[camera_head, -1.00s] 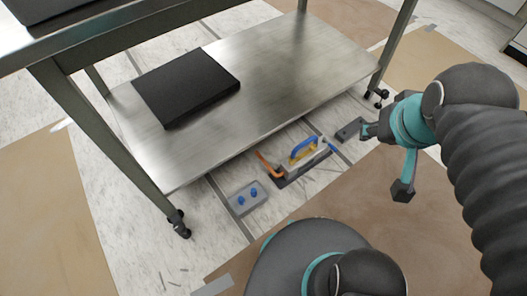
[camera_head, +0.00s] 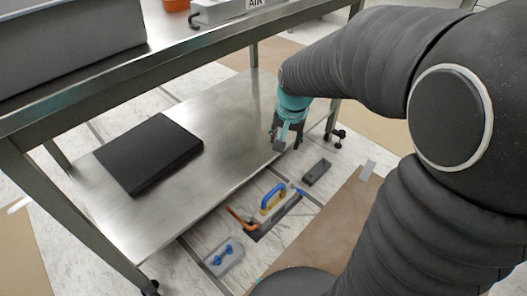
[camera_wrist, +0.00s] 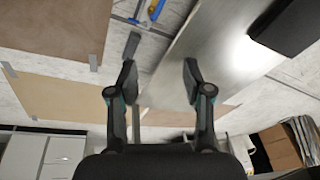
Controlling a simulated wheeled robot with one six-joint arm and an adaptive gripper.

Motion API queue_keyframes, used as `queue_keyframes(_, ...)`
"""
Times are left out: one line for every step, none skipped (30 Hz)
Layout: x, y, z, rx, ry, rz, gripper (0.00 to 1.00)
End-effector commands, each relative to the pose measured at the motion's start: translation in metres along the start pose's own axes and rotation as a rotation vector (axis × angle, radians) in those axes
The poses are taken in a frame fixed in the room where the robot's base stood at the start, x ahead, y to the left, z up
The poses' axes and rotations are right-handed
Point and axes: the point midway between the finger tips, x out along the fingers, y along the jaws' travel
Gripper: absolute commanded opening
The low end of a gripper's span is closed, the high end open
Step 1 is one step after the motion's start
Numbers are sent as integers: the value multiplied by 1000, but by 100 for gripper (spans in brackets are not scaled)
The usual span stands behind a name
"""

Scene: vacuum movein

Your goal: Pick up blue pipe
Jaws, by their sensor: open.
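A tool with a curved blue handle (camera_head: 270,198) and yellow below it lies on the floor in front of the low shelf. An orange hose (camera_head: 238,218) sticks out at its left end and a small blue piece shows at its right end. I cannot tell which blue part is the pipe. The blue handle also shows at the top of the wrist view (camera_wrist: 155,9), partly cut off. My gripper (camera_head: 286,136) is by the shelf's front right edge, above and beyond the tool. In the wrist view my gripper (camera_wrist: 159,75) has its fingers apart with nothing between them.
A steel cart's low shelf (camera_head: 225,130) carries a flat black box (camera_head: 150,153). A grey block with blue knobs (camera_head: 224,257) lies left of the tool, and a dark grey block (camera_head: 317,172) lies right of it. A caster (camera_head: 335,135) stands near my gripper.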

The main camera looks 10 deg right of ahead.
Motion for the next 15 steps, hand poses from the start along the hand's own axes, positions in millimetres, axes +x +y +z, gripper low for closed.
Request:
queue_keyframes(20,-4,-8,31,-21,11,50)
queue_keyframes(30,-6,-12,51,-31,16,50)
queue_keyframes(43,-9,-18,77,-43,24,50)
queue_keyframes(54,-11,-21,97,-52,29,50)
queue_keyframes(65,-13,-25,118,-60,34,50)
queue_keyframes(80,-15,-29,144,-73,43,50)
queue_keyframes(91,-17,-32,163,-81,49,50)
queue_keyframes(103,-18,-35,183,-89,55,50)
queue_keyframes(118,-20,-38,210,-99,63,50)
queue_keyframes(130,-21,-40,229,-108,70,50)
queue_keyframes(143,-22,-42,249,-116,77,50)
queue_keyframes(159,-23,-44,276,-126,86,50)
queue_keyframes(172,-24,-45,295,-133,93,50)
queue_keyframes(184,-24,-45,314,-141,101,50)
queue_keyframes(200,-24,-46,339,-150,110,50)
